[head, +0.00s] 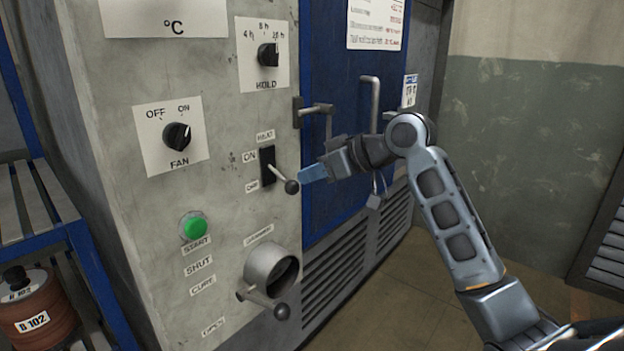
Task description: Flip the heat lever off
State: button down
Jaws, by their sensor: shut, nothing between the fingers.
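The heat lever (283,179) is a pale rod with a dark ball knob, sticking out of a black slot plate (267,160) on the grey control panel. Labels around it read HEAT above, ON at upper left and a small one, seemingly OFF, at lower left. The rod slopes down and to the right in the picture; I cannot tell for sure which setting it is at. My gripper (308,174) has blue fingertips, shut and empty. They are just right of the knob and slightly higher in the picture. I cannot tell whether they touch it.
The FAN knob (177,136), HOLD knob (268,55) and green START button (194,226) share the panel. A round port (272,269) with its own lever is below. A blue door (340,95) with handles is behind my gripper. A blue rack (40,240) stands left.

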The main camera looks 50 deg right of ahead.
jog(key=shift+r, duration=0.15)
jog(key=shift+r+p, duration=0.65)
jog(key=shift+p, duration=0.1)
